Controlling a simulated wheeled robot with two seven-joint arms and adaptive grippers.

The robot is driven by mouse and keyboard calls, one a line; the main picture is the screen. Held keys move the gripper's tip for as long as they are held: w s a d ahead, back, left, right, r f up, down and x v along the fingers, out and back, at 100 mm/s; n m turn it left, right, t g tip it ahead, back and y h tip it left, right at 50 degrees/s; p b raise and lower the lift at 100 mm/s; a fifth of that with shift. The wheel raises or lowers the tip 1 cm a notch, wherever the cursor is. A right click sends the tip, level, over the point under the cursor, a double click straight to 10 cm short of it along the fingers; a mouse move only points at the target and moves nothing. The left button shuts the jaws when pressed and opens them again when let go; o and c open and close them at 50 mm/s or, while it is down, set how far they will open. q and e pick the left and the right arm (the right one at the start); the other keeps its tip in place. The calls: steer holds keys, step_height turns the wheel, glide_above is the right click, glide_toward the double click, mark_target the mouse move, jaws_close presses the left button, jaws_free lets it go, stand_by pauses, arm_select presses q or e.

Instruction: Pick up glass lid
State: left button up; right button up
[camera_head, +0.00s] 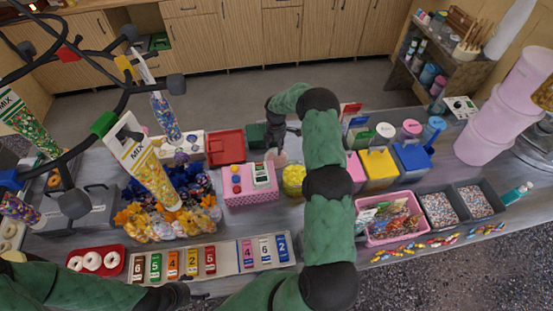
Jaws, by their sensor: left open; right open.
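I cannot clearly make out a glass lid. A small pale pinkish round thing (276,158), possibly it or a jar top, shows just below my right gripper (281,143). A round container of yellow sweets (293,180) stands just in front of it, partly beside my arm. My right arm reaches up the middle and bends left at the top. Its gripper points down at the counter, open, with its fingertips hard to see; contact cannot be told. My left gripper (192,296) is open and low at the bottom edge, near the number cards, away from the jars.
A pink dotted box (250,196) and red tray (225,148) lie left of the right gripper. Bagged sweets (165,215) crowd the left. Number cards (208,261) lie in front. A pink basket (389,217) and yellow bin (379,166) stand right of my arm.

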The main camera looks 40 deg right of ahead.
mark_target(276, 152)
arm_select(q)
steer(key=shift+f+b, duration=0.45)
steer(key=shift+f, duration=0.1)
arm_select(e)
step_height(276, 152, down, 4)
steer(key=shift+d+f, duration=0.1)
steer(key=shift+f, duration=0.05)
steer(key=shift+s, duration=0.1)
jaws_close()
